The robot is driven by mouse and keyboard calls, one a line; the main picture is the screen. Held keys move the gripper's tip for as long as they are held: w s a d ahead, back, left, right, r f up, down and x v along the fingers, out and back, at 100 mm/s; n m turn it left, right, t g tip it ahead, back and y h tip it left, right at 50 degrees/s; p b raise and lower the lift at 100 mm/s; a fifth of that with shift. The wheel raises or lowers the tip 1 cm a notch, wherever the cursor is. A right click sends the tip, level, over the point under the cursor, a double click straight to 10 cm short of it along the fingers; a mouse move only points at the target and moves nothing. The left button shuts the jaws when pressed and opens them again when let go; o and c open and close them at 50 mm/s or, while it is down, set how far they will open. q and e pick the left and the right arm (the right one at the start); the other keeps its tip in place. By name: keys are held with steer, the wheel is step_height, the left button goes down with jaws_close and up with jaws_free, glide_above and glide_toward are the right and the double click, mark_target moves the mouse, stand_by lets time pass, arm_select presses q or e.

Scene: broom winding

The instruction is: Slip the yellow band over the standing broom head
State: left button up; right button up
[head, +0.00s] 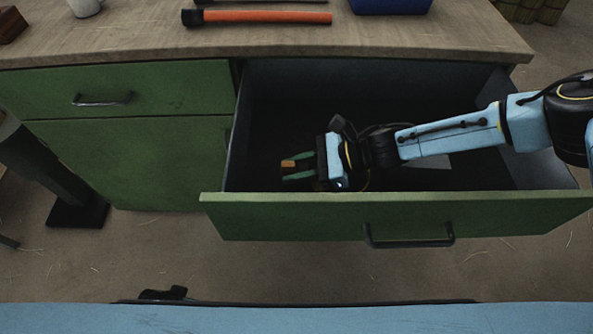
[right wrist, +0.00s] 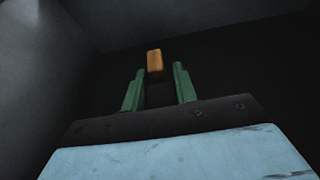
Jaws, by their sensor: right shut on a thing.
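My right gripper (head: 298,167) reaches into the open drawer, its green fingers pointing left. It is shut on a small orange piece (head: 288,163), which shows at the fingertips. In the right wrist view, the orange piece (right wrist: 154,60) stands out beyond the tips of the green fingers (right wrist: 158,82), with a dark area below it between them. I cannot tell whether this piece is the yellow band. No standing broom head can be made out in either view. My left gripper is not in view.
The green-fronted drawer (head: 480,215) is pulled out, its walls around my right gripper. A wooden worktop (head: 130,45) lies behind it, with an orange-handled tool (head: 270,18) and a blue bin (head: 390,5). A closed green drawer (head: 160,85) is at the left.

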steer(key=shift+f, duration=0.3)
steer(key=shift+f, duration=0.15)
steer(key=o, duration=1.1)
steer(key=shift+c, duration=0.2)
